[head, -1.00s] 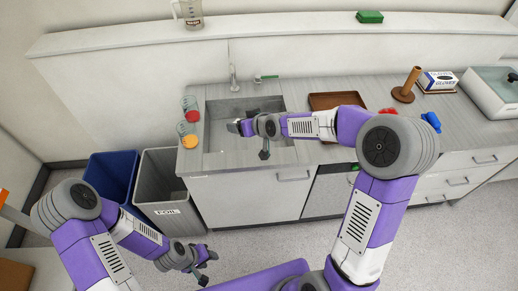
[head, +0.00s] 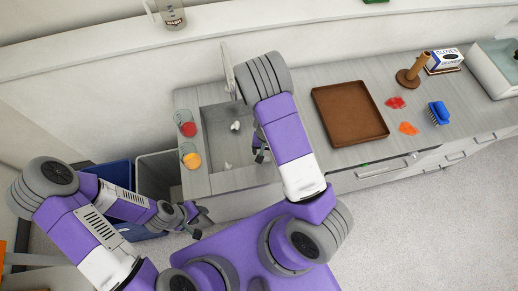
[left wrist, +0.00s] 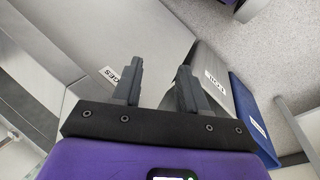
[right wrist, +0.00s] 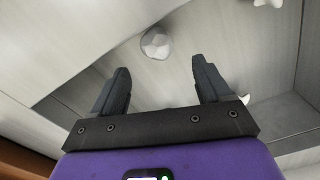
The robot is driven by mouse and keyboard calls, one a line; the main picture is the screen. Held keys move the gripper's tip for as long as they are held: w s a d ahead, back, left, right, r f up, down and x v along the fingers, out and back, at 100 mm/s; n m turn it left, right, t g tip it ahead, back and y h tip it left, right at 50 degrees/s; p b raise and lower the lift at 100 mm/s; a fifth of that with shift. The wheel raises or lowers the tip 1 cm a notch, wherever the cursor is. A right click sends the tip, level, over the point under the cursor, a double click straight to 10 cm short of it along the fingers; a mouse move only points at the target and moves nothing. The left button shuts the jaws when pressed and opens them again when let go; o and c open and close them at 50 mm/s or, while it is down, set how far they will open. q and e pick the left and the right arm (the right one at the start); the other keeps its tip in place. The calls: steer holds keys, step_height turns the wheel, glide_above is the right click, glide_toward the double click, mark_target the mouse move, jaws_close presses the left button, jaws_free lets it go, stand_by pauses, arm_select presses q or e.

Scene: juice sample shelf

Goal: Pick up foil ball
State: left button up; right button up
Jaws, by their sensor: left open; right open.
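A crumpled pale grey foil ball (right wrist: 155,43) lies in the sink, just beyond and between the fingertips of my right gripper (right wrist: 160,65) in the right wrist view. The fingers are open, with nothing between them. In the head view my right gripper (head: 261,152) hangs at the sink's right side, partly hidden by my arm. Small pale lumps show in the sink there, at the back (head: 235,126) and near the front (head: 227,166); I cannot tell which is the foil ball. My left gripper (left wrist: 160,65) is open and empty, in front of the counter near the bins.
Glasses with red (head: 188,129) and orange (head: 192,160) contents stand left of the sink. A brown tray (head: 349,112) lies to its right. A grey bin labelled FOIL (left wrist: 217,88) and a blue bin (left wrist: 250,118) stand below, left of the counter. The sink walls surround my right gripper.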

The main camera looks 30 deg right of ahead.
mark_target(266, 159)
steer(key=f+b, duration=0.1)
steer(key=f, duration=0.2)
steer(key=f+b, duration=0.1)
steer(key=f, duration=0.2)
steer(key=shift+s+f, duration=0.2)
steer(key=shift+f, duration=0.6)
steer(key=shift+r, duration=0.1)
steer(key=c, duration=1.1)
